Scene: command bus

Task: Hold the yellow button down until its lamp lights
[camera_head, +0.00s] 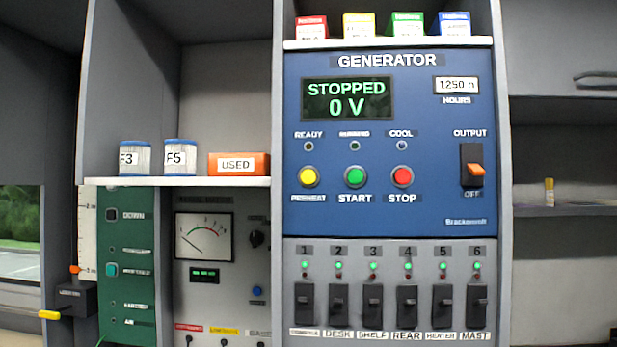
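The yellow button (308,177) sits at the left of the blue generator panel (430,130), above the label PREHEAT. The READY lamp (308,146) above it looks dark. The panel's display (347,99) reads STOPPED, 0 V. The green START button (355,177) and red STOP button (402,177) stand to the right of the yellow one. Nothing touches or covers the yellow button. Neither of my grippers is in view.
The orange OUTPUT switch (472,168) is at the panel's right. Several black breaker switches (374,305) line the grey panel below. A shelf (190,181) at left holds two filters (180,157) and an orange USED box (239,163). The space before the panel looks clear.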

